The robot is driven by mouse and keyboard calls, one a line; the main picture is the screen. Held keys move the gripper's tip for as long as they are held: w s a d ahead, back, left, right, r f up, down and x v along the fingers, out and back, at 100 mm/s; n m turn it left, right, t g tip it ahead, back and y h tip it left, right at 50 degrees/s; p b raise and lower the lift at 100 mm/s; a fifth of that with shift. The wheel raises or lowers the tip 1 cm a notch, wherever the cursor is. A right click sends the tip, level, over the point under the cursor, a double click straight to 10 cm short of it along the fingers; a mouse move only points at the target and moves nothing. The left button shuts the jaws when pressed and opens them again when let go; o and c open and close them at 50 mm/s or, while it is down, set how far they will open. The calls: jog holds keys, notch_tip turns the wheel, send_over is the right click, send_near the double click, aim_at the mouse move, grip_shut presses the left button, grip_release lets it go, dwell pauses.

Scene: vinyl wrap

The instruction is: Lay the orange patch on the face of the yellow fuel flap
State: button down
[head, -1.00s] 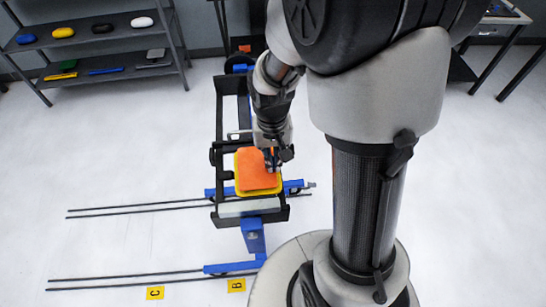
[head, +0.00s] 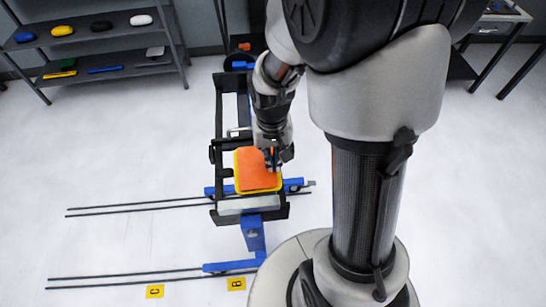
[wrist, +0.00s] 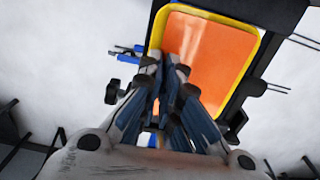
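The orange patch (head: 254,171) lies over the face of the yellow fuel flap (head: 240,190), with a yellow rim showing along its left and lower sides. In the wrist view the patch (wrist: 208,62) fills most of the flap (wrist: 256,52), and a pale streak runs across it. My gripper (head: 273,163) is at the right part of the patch, pointing down. In the wrist view its fingers (wrist: 167,72) are close together and seem shut on the patch. The fingers hide the gripped part, and I cannot tell whether the whole patch touches the flap.
A black frame (head: 217,130) with blue supports holds the flap. Dark rails (head: 130,209) run along the floor to the left, near yellow B (head: 236,284) and C (head: 155,292) markers. A shelf (head: 95,75) stands at back left. The pale floor around is mostly clear.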

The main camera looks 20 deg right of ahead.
jog(key=shift+f, duration=0.3)
dwell(0.9)
jog(key=c, duration=1.7)
grip_release()
notch_tip(320, 180, up, 11)
jog(key=s+a+r+n+t, duration=0.1)
jog(key=s+r, duration=0.2)
jog(key=s, duration=0.1)
jog(key=s+a+r+n+t, duration=0.1)
jog(key=s+r+t, duration=0.1)
jog(key=s, duration=0.3)
jog(key=s+a+r+n+t, duration=0.1)
jog(key=s+a+r, duration=0.1)
jog(key=s+r, duration=0.2)
jog(key=shift+s+n+t, duration=0.15)
jog(key=shift+n+t, duration=0.15)
